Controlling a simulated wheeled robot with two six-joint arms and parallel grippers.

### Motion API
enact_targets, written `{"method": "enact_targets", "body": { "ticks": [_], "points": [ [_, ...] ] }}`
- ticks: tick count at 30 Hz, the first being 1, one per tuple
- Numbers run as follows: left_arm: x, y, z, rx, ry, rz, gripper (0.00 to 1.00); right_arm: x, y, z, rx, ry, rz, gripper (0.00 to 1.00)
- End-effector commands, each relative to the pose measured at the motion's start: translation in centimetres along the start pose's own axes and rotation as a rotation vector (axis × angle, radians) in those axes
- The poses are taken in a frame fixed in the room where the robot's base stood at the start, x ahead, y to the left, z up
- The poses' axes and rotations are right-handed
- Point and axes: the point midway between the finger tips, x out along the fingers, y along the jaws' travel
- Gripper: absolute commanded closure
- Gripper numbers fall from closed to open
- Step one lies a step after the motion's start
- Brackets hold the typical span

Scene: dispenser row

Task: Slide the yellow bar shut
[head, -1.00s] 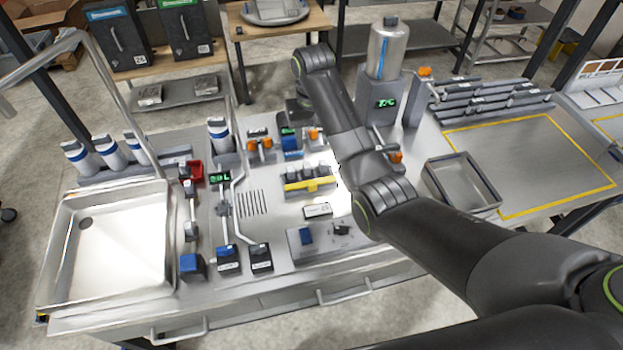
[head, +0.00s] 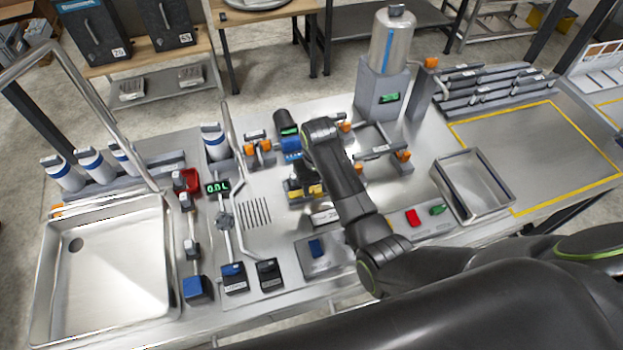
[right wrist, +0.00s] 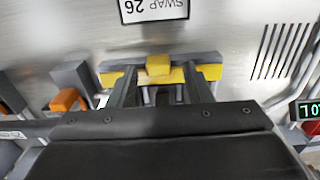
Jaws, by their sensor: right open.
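The yellow bar (head: 296,194) lies across a small grey fixture in the middle of the bench, partly hidden by my right arm in the head view. In the right wrist view the yellow bar (right wrist: 212,72) runs left to right, with a raised yellow block (right wrist: 158,66) at its middle. My right gripper (right wrist: 160,76) is open, with one dark finger on each side of this block. Gaps show between the fingers and the block. In the head view my right gripper (head: 305,182) is mostly hidden by its own wrist, at the bar. My left gripper is out of view.
A label plate (right wrist: 153,8) reading "SWAP 26" lies beyond the bar in the right wrist view. Orange-tipped fittings (head: 258,146) stand behind the bar. A slotted vent (head: 255,213) lies left of it. A sink (head: 105,265) and an empty grey tray (head: 472,180) flank the area.

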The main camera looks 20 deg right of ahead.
Motion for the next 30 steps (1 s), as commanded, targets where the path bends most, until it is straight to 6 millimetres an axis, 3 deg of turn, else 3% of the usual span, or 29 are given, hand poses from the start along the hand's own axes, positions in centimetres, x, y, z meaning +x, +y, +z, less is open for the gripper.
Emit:
{"method": "enact_targets", "body": {
  "ticks": [11, 21, 30],
  "points": [
    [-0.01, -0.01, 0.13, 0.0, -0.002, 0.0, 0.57, 0.51, 0.11, 0.33, 0.001, 0.0, 0.0, 0.56],
    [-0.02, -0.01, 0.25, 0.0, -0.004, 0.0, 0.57, 0.5, 0.1, 0.32, 0.001, 0.0, 0.0, 1.0],
    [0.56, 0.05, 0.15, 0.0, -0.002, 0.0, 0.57, 0.75, 0.13, -0.34, -0.001, 0.001, 0.001, 1.0]
  ]
}}
